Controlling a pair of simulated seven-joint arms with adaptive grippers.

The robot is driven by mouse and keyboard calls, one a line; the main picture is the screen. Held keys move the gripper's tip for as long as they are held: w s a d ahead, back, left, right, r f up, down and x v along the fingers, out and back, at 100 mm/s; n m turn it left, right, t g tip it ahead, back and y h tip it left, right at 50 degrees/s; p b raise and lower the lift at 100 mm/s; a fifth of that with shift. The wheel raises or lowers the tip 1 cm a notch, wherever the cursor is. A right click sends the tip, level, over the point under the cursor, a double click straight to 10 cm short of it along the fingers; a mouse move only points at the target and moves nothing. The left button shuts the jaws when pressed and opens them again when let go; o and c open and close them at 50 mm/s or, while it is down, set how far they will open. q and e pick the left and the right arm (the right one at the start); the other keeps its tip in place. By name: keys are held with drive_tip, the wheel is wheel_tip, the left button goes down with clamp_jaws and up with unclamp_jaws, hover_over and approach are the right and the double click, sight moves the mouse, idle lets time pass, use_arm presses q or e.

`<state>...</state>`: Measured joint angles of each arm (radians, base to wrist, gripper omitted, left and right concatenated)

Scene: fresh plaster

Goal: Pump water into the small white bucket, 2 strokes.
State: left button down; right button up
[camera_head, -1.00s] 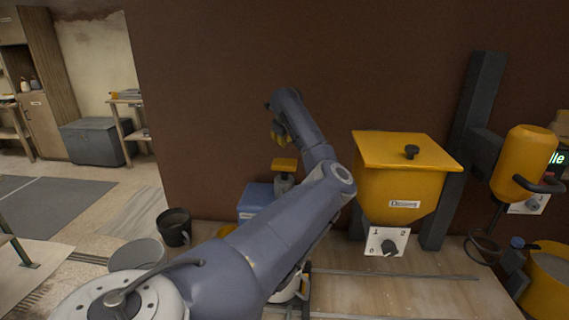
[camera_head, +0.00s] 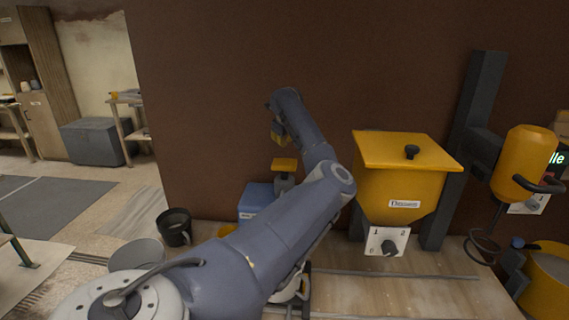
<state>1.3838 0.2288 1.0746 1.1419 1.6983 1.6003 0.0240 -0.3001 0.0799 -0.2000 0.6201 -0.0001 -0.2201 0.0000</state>
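My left arm reaches across the middle of the view. Its gripper (camera_head: 280,136) hangs at the far end, small and dark, above the yellow head (camera_head: 284,165) of a pump. A gap shows between them. Whether the fingers are open or shut is too small to tell. The pump stands at a blue container (camera_head: 254,199), partly hidden by my arm. A whitish rounded object (camera_head: 287,294), perhaps the small white bucket, shows only in part below my arm; its inside is hidden. My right gripper is not in view.
A yellow hopper (camera_head: 400,180) with a dial plate (camera_head: 387,242) stands right of my arm. A yellow mixer (camera_head: 524,165) hangs over a yellow bucket (camera_head: 552,282) at far right. A black bucket (camera_head: 174,229) stands left. Some bench top (camera_head: 400,293) in front is clear.

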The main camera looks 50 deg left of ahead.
sight(284, 160)
use_arm(q)
drive_tip(key=c, duration=2.1)
unclamp_jaws()
drive_tip(key=shift+c, duration=0.2)
drive_tip(key=shift+s+a+r, duration=0.1)
drive_tip(key=shift+a+r, duration=0.05)
drive_tip(key=shift+r, duration=0.8)
clamp_jaws()
drive_tip(key=shift+r, duration=0.95)
drive_tip(key=shift+f, duration=0.15)
drive_tip(key=shift+f, duration=4.2)
unclamp_jaws()
